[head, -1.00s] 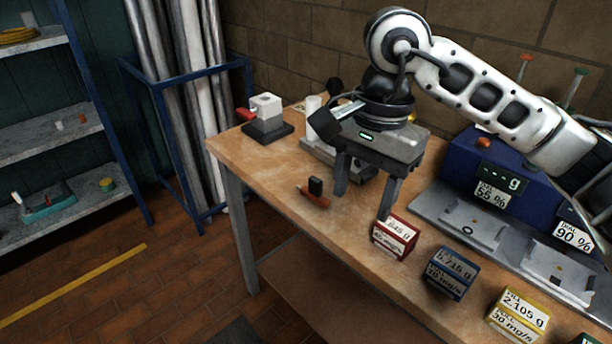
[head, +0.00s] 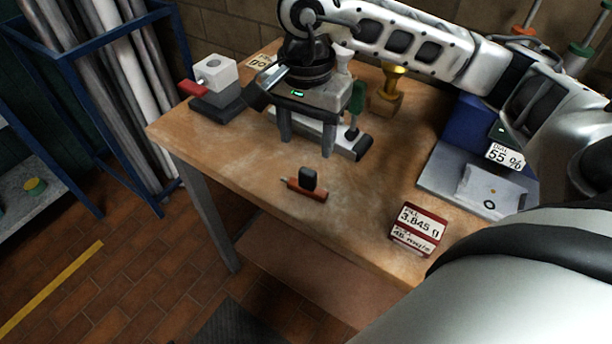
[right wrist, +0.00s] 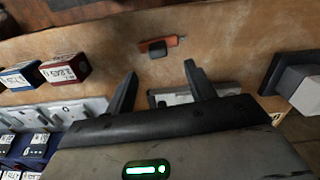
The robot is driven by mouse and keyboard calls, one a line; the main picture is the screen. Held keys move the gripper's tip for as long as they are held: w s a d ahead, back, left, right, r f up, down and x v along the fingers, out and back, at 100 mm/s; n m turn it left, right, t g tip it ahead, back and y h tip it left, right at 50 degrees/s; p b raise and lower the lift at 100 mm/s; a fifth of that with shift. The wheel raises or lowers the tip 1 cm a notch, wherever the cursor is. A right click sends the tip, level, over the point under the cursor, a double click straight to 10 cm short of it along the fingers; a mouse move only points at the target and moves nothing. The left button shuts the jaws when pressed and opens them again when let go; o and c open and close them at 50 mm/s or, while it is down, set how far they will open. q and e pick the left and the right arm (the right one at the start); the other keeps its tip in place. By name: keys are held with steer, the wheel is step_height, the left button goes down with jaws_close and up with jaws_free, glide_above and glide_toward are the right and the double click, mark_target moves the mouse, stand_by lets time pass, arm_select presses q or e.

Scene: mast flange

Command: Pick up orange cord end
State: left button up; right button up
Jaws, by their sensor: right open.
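An orange, stick-like piece (head: 294,186) lies on the wooden bench near its front edge, with a black upright block (head: 308,178) on it. I see no cord leading from it and cannot tell whether it is the cord end. It also shows in the right wrist view, where the orange piece (right wrist: 172,42) lies just beyond the fingertips. My right gripper (head: 306,149) is open and empty, fingers pointing down, behind the orange piece in the head view. In the right wrist view the gripper (right wrist: 161,70) has nothing between its fingers. My left gripper is not in view.
A grey device (head: 345,140) stands behind my right fingers. A white block with a red handle (head: 215,75) stands at the left corner. A red labelled box (head: 417,230) and a blue scale (head: 455,135) are to the right. The bench (head: 235,150) is clear around the orange piece.

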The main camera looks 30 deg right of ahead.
mark_target(308, 171)
step_height(308, 171, down, 3)
steer(key=shift+f, duration=0.1)
steer(key=shift+s+f+p, duration=0.2)
steer(key=shift+f+p, duration=0.55)
steer(key=shift+f, duration=1.9)
steer(key=c, duration=1.1)
